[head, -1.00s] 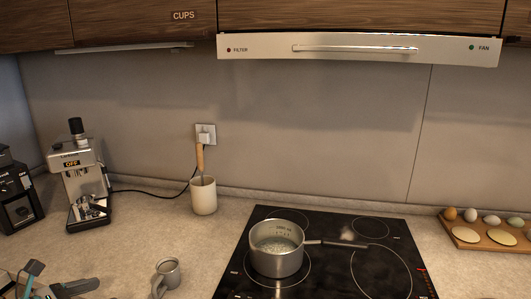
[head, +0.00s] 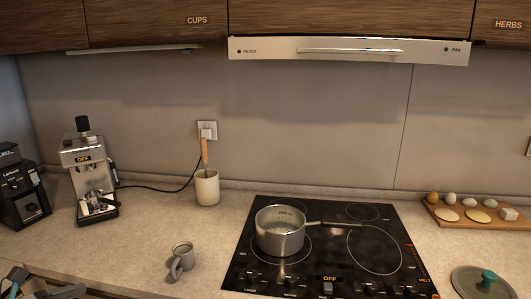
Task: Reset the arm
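My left gripper (head: 40,289) shows only in part at the bottom left corner of the head view. Two of its grey and teal finger parts show, spread apart with nothing seen between them. The rest of the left arm is cut off by the frame edge. My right gripper and arm are not in view. The gripper is near the counter's front edge, left of a grey metal cup (head: 181,258) and apart from it.
A pot (head: 280,238) stands on the black cooktop (head: 375,275). A coffee machine (head: 90,175), a grinder (head: 22,195) and a utensil crock (head: 207,188) stand at left. An egg board (head: 475,213) and a glass lid (head: 480,283) are at right. Open counter lies around the cup.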

